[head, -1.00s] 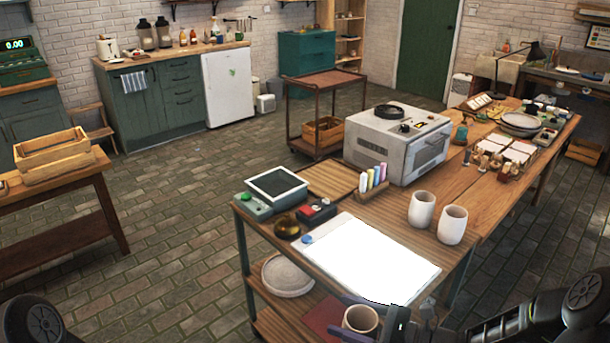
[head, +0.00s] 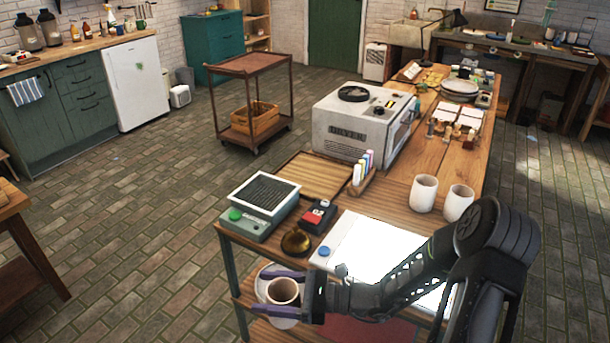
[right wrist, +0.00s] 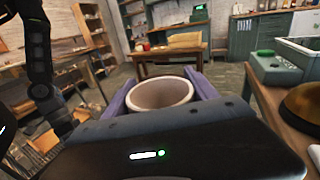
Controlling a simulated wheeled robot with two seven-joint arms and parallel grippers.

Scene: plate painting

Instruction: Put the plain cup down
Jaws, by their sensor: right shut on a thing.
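My right gripper (head: 277,291) is shut on a plain cream cup (head: 283,292), with its two purple fingers on either side of it. The cup is upright, its open mouth showing. It is held off the front left of the wooden worktable (head: 235,228), in front of the lower shelf. In the right wrist view the cup (right wrist: 160,93) sits between the fingers, with floor beyond it. Two more plain pale cups, one (head: 423,193) and another (head: 458,203), stand on the table's right side. My left gripper is not in view.
A glowing white panel (head: 365,245) lies on the tabletop, partly behind my right arm. A brass dome (head: 296,242), a red-and-black box (head: 319,216) and a green-knobbed device (head: 260,205) line the left edge. A dryer (head: 350,128) stands behind. A pale dish, partly hidden, is on the lower shelf.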

